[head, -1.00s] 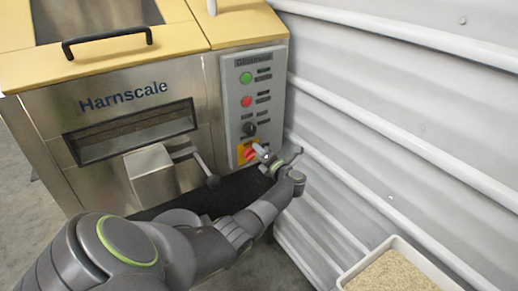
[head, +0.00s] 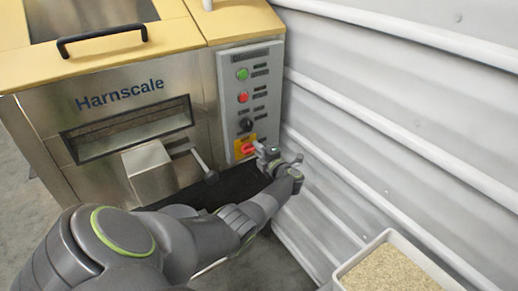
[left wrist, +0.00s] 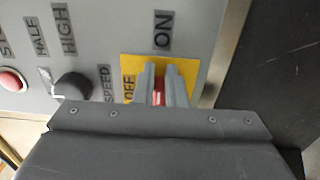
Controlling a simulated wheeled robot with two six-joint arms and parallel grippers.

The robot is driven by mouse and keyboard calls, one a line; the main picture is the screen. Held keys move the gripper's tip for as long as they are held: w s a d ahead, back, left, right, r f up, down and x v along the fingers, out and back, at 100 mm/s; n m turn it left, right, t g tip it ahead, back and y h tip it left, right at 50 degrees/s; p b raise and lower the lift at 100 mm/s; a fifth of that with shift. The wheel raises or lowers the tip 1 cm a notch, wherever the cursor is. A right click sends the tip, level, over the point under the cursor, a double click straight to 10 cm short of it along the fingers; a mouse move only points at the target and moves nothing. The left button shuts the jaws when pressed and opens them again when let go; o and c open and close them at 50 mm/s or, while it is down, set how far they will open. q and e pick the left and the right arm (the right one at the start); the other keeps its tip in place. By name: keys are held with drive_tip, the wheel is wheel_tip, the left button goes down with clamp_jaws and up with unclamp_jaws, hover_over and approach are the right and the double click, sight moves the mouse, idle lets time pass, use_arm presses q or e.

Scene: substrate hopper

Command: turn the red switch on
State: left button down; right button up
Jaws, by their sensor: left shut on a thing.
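The red switch (head: 247,147) is a red rotary handle on a yellow plate, low on the grey control panel (head: 222,110). In the left wrist view the red handle (left wrist: 158,92) shows between my fingers, with the ON label (left wrist: 163,30) above it and the OFF label (left wrist: 129,88) to its left. My left gripper (head: 261,151) is at the switch, and its fingers (left wrist: 161,80) are shut on the handle. The fingers and handle line up roughly toward ON; the fingers hide much of the handle, so its exact angle is unclear. My right gripper is not in view.
A black knob (head: 247,125), a red button (head: 243,98) and a green button (head: 242,74) sit above the switch. A lever (head: 205,168) projects from the hopper front at left. A corrugated wall (head: 400,120) stands close on the right. A bin of grain (head: 340,272) is lower right.

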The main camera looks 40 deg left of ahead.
use_arm(q)
drive_tip(key=shift+s+a+f, duration=0.15)
drive_tip(key=shift+s+f, duration=0.35)
drive_tip(key=shift+f, duration=0.05)
drive_tip(key=c, duration=1.7)
unclamp_jaws()
drive_tip(key=shift+c, duration=0.2)
drive_tip(key=o, duration=0.7)
drive_tip(key=shift+s+a+r, duration=0.1)
drive_tip(key=shift+s+r, duration=0.2)
drive_tip(key=shift+r, duration=0.05)
drive_tip(key=shift+w, duration=0.2)
